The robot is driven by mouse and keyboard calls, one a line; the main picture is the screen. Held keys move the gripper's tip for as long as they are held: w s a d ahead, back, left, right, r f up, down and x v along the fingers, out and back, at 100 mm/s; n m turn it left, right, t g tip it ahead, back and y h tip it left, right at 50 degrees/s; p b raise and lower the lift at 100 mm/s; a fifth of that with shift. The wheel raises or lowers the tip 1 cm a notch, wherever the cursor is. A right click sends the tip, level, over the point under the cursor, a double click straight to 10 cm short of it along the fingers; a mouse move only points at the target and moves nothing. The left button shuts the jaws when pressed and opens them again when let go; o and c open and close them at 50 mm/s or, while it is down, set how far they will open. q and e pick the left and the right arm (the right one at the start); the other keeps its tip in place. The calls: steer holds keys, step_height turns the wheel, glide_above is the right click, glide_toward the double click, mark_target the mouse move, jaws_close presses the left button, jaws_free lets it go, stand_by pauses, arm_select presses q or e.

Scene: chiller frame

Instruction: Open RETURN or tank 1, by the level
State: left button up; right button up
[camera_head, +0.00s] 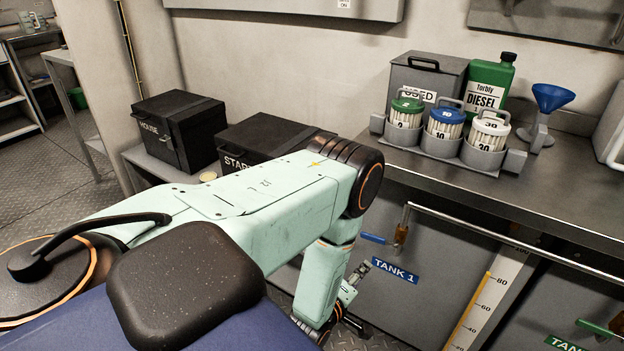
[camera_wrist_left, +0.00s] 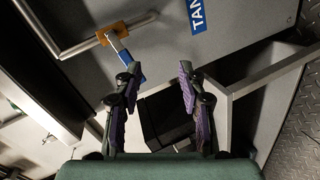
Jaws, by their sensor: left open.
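The tank 1 panel (camera_head: 360,205) carries a blue TANK 1 label (camera_head: 395,270), cut off in the wrist view (camera_wrist_left: 197,15). Above the label, a blue lever (camera_head: 374,238) points left from an orange-brown valve body (camera_head: 401,234) on a metal pipe. The lever also shows in the wrist view (camera_wrist_left: 124,50), by the left finger's tip. A level scale (camera_head: 484,305) with a yellow strip stands right of the label. My left gripper (camera_head: 350,296) is open and empty, low and left of the label; contact with the lever cannot be told. I see no RETURN marking. My right gripper is out of view.
The counter (camera_head: 440,193) holds a USED box (camera_head: 425,75), a green diesel can (camera_head: 490,85), sample jars in a rack (camera_head: 440,148) and a blue funnel (camera_head: 552,97). Black boxes (camera_head: 180,130) stand left. A green lever (camera_head: 595,328) is at the lower right.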

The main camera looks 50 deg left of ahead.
arm_select(q)
steer(key=s+d+m+g+h, duration=0.1)
steer(key=s+d+m+g, duration=0.2)
steer(key=s, duration=0.4)
steer(key=s+d+f+m+g+h+p, duration=0.1)
steer(key=s+d+m+g, duration=0.2)
steer(key=s+m+g, duration=0.2)
steer(key=s+d+m+g+h+p, duration=0.1)
steer(key=s+d+m+g, duration=0.2)
steer(key=s, duration=0.8)
steer(key=shift+s+f+m+g, duration=0.2)
steer(key=shift+m+g, duration=0.2)
steer(key=shift+m, duration=0.9)
steer(key=shift+a, duration=0.1)
steer(key=shift+c, duration=0.4)
